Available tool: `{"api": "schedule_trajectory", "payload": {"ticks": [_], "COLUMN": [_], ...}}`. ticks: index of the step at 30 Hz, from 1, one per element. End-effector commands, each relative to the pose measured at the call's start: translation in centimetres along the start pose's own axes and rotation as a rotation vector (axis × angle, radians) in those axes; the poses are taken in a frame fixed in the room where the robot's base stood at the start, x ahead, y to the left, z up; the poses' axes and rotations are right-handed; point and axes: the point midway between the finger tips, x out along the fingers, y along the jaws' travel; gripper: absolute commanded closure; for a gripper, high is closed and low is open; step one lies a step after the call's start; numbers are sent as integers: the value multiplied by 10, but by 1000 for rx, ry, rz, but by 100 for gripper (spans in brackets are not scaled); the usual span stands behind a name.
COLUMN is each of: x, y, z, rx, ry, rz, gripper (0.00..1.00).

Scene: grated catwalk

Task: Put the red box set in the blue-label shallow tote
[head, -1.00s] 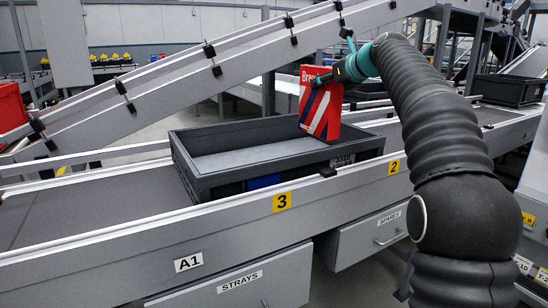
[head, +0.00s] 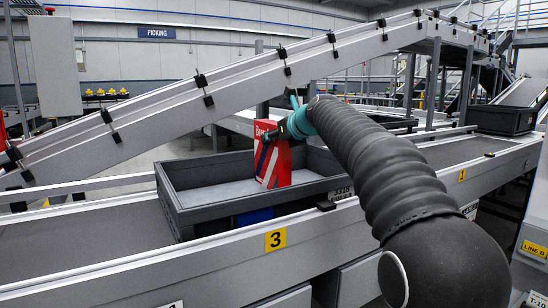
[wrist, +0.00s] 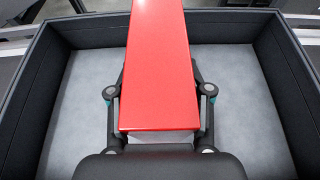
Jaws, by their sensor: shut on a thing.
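The red box set (head: 273,160), red with white and dark stripes, is upright inside the outline of the dark grey shallow tote (head: 205,211) in the head view. A blue label (head: 254,216) shows on the tote's near side. My gripper (head: 290,126) is shut on the box's upper part. In the wrist view the red box (wrist: 159,70) is between the fingers (wrist: 158,112), with the tote's pale floor (wrist: 75,110) around and below it.
The tote stands on a conveyor with a raised near rail (head: 120,268) marked by a yellow 3 sign (head: 275,239). A sloping conveyor (head: 150,112) crosses behind. Another dark tote (head: 503,119) is at far right. The tote's left part is empty.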

Motion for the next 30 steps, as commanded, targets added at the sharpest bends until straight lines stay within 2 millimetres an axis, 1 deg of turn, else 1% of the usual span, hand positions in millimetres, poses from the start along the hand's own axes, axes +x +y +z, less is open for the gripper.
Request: {"api": "schedule_trajectory", "payload": {"ticks": [2, 5, 13, 25, 26, 27, 28, 30], "x": [1, 4, 17, 18, 18, 18, 18, 18], "y": [3, 3, 3, 3, 2, 2, 2, 2], "z": [0, -6, -38, -40, -40, -40, -40, -40], "rx": [-1, 1, 1, 1, 1, 1, 1, 1], "ry": [-3, -2, -1, -2, 0, 0, 0, 0], "rz": [-1, -1, -1, -1, -1, -1, -1, -1], "gripper": [100, 100, 100, 100, 44, 34, 26, 25]}}
